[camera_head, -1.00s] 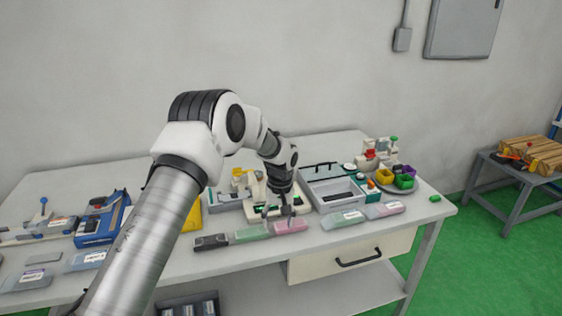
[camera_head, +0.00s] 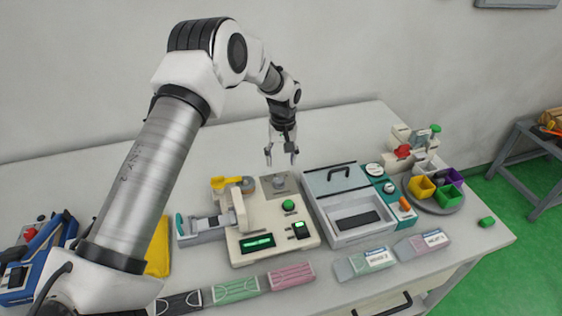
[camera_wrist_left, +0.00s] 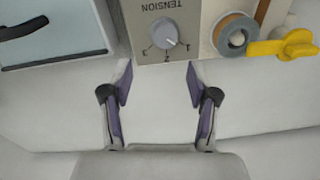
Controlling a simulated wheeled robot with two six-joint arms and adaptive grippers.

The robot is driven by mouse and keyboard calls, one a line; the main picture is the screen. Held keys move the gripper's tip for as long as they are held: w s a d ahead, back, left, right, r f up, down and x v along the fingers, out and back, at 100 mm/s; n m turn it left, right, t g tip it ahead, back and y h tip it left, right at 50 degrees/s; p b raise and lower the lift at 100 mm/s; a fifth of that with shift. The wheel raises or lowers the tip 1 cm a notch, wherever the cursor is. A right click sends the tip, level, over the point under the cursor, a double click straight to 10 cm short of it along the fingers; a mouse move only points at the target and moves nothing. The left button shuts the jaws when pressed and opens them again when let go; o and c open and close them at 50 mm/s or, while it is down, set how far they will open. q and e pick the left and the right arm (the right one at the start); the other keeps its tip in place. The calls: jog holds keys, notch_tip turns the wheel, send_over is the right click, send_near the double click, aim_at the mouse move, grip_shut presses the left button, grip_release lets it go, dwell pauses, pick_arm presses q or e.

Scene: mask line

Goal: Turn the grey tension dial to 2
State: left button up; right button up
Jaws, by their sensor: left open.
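The grey tension dial (camera_wrist_left: 164,34) sits on a beige panel marked TENSION, with the numbers 1, 2 and 3 around it. Its white mark points to the lower right in the wrist view, seemingly on the side between 1 and 2. In the head view the dial (camera_head: 279,181) is at the back of the beige machine (camera_head: 262,215). My left gripper (camera_head: 282,157) is open and empty above and behind the dial. In the wrist view its two fingers (camera_wrist_left: 160,88) are apart, and the dial lies beyond their tips, untouched. My right gripper is not in view.
A yellow lever and spool (camera_wrist_left: 238,38) stand close beside the dial. A lidded grey box (camera_head: 340,190) stands right of the machine. Mask packs (camera_head: 237,289) lie in front. The table behind the machine is clear.

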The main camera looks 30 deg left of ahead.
aim_at(279, 179)
pick_arm(q)
jog(key=shift+s+d+f+p, duration=0.25)
jog(key=shift+s+f, duration=0.15)
jog(key=shift+s, duration=0.2)
jog(key=shift+s+d+f+p, duration=0.1)
jog(key=shift+s+f+p, duration=0.1)
jog(key=shift+s+f, duration=0.25)
jog(key=f, duration=0.4)
jog(key=shift+w+a+f+p, duration=0.2)
jog(key=shift+a+f+p, duration=0.1)
jog(key=shift+p, duration=0.1)
jog(key=shift+w+f, duration=0.15)
jog(key=shift+f, duration=0.1)
jog(key=shift+s+d+r, duration=0.1)
jog(key=shift+s+r, duration=0.1)
jog(key=shift+r, duration=0.05)
jog(key=shift+s+d+r, duration=0.1)
jog(key=c, duration=0.6)
grip_shut()
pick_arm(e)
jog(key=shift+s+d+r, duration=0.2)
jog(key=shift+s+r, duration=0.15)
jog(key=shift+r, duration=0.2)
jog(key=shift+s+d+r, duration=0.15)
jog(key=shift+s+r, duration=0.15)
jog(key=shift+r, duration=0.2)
